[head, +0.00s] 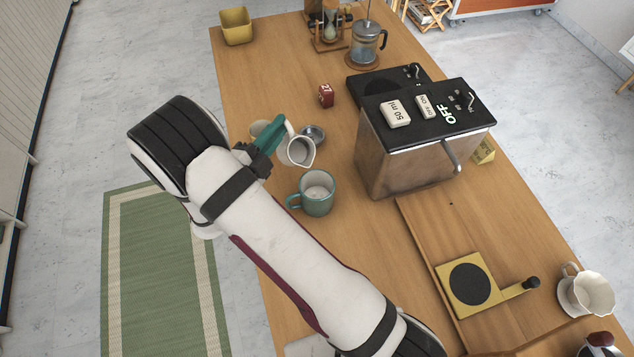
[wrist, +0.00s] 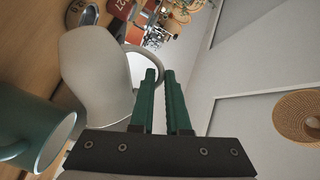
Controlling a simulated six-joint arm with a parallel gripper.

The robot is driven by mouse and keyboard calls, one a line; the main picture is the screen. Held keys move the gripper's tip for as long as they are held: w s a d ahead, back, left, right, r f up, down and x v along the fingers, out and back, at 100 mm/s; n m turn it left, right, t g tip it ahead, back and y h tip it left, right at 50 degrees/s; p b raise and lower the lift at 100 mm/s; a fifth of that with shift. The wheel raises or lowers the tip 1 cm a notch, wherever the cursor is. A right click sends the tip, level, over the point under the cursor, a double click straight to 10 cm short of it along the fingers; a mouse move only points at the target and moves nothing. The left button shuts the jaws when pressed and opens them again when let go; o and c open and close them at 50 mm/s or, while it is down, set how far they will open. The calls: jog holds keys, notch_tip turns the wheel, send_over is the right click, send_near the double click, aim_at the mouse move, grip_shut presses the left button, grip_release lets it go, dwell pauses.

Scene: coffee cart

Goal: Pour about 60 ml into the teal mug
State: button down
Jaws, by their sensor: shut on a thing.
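The teal mug (head: 314,203) stands upright on the wooden cart top, its handle toward the left. It also shows at the left edge of the wrist view (wrist: 35,122). My gripper (head: 278,128) is shut on the handle of a pale pitcher (head: 300,152), just behind the mug in the head view. The pitcher looks tilted, with its lip toward the mug's side. In the wrist view the pitcher (wrist: 95,75) is left of my teal fingers (wrist: 160,85), with its handle between them. I see no stream. The liquid levels in pitcher and mug cannot be told.
A boxy machine (head: 405,150) with an "OFF" display stands right of the mug. A small metal dish (head: 316,131), a red timer (head: 326,95) and a French press (head: 367,45) stand farther back. A yellow scale-like stand (head: 465,308) and a white dripper (head: 590,292) are at front right.

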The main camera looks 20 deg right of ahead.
jog(key=w+a+f+n+g+y, duration=0.1)
jog(key=w+f+n+g, duration=0.1)
jog(key=w+n+g, duration=0.2)
jog(key=shift+w+a+f+n, duration=0.3)
jog(key=shift+w+n, duration=0.6)
jog(key=shift+w, duration=1)
jog(key=shift+a+r, duration=0.1)
